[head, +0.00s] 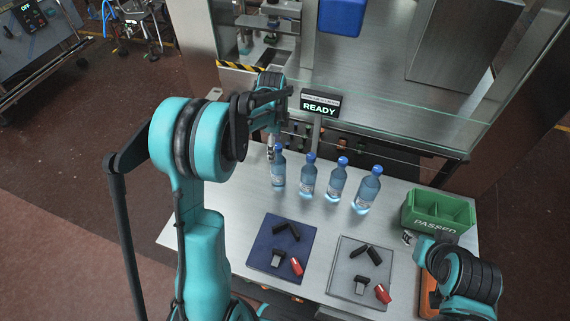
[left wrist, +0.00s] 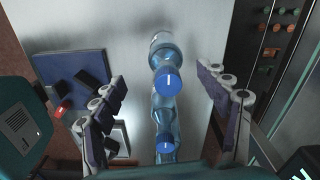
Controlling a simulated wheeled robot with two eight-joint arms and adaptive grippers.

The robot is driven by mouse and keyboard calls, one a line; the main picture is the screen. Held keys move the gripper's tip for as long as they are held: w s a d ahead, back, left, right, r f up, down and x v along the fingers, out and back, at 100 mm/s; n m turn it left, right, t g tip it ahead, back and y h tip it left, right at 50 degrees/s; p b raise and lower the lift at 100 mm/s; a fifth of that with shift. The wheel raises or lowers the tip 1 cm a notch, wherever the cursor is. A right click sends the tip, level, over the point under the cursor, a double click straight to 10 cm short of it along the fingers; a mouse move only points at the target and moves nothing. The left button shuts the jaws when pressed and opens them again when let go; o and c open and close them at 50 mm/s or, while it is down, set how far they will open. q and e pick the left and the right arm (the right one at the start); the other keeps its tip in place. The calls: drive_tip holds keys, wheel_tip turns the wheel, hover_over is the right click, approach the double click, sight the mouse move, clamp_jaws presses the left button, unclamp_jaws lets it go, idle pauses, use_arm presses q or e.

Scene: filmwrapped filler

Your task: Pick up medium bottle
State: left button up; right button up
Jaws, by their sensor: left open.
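Several clear blue bottles with blue caps stand upright in a row on the metal table: the leftmost (head: 279,176), the second (head: 308,181), the third (head: 337,184) and the rightmost (head: 367,193). They look close in size, and I cannot tell which is the medium one. My left gripper (head: 271,148) is open beside the top of the leftmost bottle. In the left wrist view, blue-capped bottles (left wrist: 168,83) line up between the spread fingers (left wrist: 162,76); nothing is gripped. My right gripper (head: 409,239) is low at the right, by a green bin, its fingers mostly hidden.
A green bin marked PASSED (head: 437,224) stands at the table's right. A blue mat (head: 262,232) and a grey mat (head: 345,262) hold black parts and a red one each. Behind the bottles are a glass-fronted machine and a READY sign (head: 320,105).

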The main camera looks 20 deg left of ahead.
sight(278, 158)
use_arm(q)
drive_tip(key=shift+w+d+f, duration=0.5)
drive_tip(key=shift+w+f, duration=0.05)
drive_tip(key=shift+w, duration=0.05)
wheel_tip(278, 158, down, 6)
drive_tip(key=shift+a+r+b, duration=0.1)
drive_tip(key=shift+r+b, duration=0.05)
drive_tip(key=shift+b, duration=0.3)
drive_tip(key=shift+f, duration=0.55)
drive_tip(key=shift+s, duration=0.1)
clamp_jaws()
